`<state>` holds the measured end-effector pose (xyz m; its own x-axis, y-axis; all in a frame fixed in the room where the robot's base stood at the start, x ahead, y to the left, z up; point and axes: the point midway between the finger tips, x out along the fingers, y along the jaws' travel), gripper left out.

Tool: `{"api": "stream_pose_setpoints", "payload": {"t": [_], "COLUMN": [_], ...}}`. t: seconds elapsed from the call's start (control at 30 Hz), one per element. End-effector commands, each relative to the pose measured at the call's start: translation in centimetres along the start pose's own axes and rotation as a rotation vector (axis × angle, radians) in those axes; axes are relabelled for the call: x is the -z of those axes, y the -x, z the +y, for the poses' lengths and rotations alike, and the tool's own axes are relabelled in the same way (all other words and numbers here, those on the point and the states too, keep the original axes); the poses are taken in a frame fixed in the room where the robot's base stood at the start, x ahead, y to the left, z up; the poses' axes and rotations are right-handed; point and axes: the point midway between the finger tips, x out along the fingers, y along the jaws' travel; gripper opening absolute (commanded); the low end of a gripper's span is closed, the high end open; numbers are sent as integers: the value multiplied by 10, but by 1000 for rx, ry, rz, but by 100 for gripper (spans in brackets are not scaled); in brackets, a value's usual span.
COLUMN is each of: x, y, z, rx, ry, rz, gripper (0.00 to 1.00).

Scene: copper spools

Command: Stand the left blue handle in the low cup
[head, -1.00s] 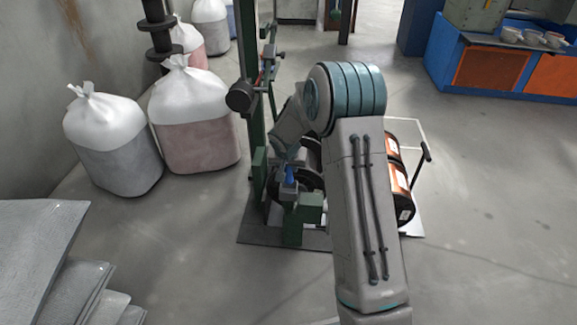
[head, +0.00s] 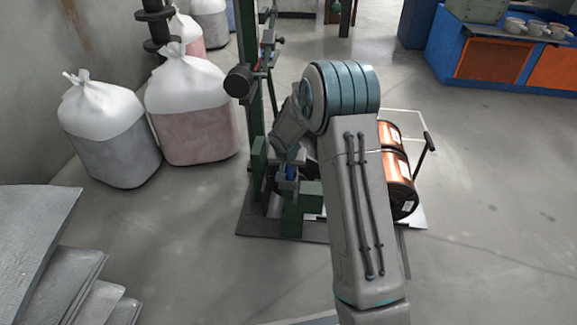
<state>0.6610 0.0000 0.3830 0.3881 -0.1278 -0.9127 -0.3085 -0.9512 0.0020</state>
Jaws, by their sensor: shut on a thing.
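A small blue handle (head: 292,172) shows upright among the dark and green parts of the machine, just below the end of my arm. My gripper (head: 289,163) is at the blue handle and shut on it, but its fingers are small, dark and partly hidden by my wrist. I cannot make out the low cup. The part just under the handle is too small and crowded to tell. No second blue handle can be made out; my arm covers much of the machine's right side.
The green post (head: 249,60) rises behind my wrist, with a dark cylinder (head: 238,81) sticking out at left. Green blocks (head: 293,213) stand in front. Copper spools (head: 397,172) lie right of my arm. White-topped bags (head: 190,110) stand at left. Open floor lies at front and right.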

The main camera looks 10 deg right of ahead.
Motion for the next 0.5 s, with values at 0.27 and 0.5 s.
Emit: {"api": "stream_pose_setpoints", "payload": {"t": [0.27,0.5], "x": [0,0], "y": [0,0], "z": [0,0], "rx": [0,0], "ry": [0,0], "rz": [0,0], "gripper": [2,54]}}
